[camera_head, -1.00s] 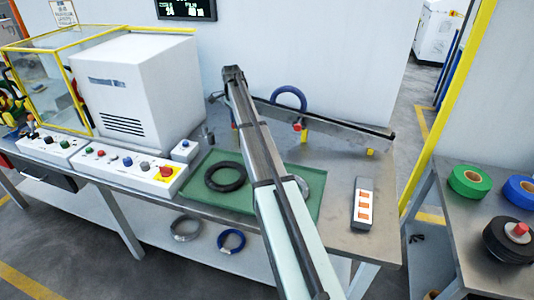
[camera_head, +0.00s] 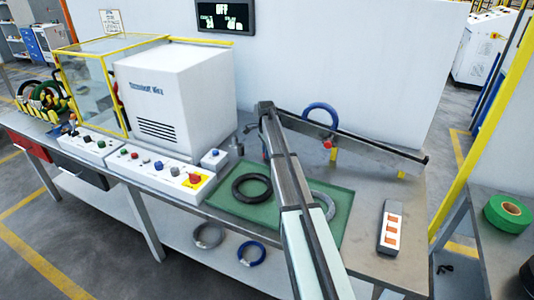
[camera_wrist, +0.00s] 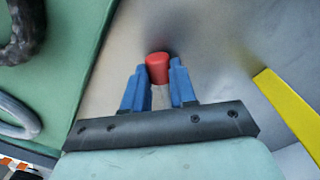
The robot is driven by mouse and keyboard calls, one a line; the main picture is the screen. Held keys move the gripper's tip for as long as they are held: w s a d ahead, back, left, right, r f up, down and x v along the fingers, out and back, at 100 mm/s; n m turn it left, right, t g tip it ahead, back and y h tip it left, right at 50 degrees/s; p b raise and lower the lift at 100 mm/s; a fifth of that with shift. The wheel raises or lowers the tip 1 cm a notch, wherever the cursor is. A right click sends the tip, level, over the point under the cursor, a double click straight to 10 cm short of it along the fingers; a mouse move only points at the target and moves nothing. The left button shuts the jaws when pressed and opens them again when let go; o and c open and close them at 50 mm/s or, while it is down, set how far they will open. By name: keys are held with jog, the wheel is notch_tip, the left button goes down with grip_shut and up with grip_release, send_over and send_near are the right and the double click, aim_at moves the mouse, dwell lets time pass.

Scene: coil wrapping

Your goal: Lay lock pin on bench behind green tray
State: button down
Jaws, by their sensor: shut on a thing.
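In the wrist view my gripper (camera_wrist: 158,74) has its two blue fingers closed around a red-topped lock pin (camera_wrist: 158,66). The pin's lower part is hidden or blurred. Grey bench surface lies around and beyond it. The green tray (camera_wrist: 65,85) is to the left of the fingers. In the head view the tray (camera_head: 228,215) lies on the bench (camera_head: 370,215), with a black coil and a grey coil on it. My arm reaches across the tray to its back side, and my fingers there are mostly hidden by the arm. I cannot tell whether the pin touches the bench.
A rail (camera_head: 355,145) with a blue ring (camera_head: 321,117) and yellow supports stands behind the tray. A white machine (camera_head: 175,95) and control boxes (camera_head: 165,178) stand left. A grey box with orange buttons (camera_head: 391,228) lies right. Bare bench shows between tray and rail.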

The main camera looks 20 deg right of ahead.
jog(key=shift+f, duration=0.25)
jog(key=shift+f, duration=0.1)
jog(key=c, duration=0.9)
grip_release()
notch_tip(320, 180, up, 12)
jog(key=shift+w, duration=0.3)
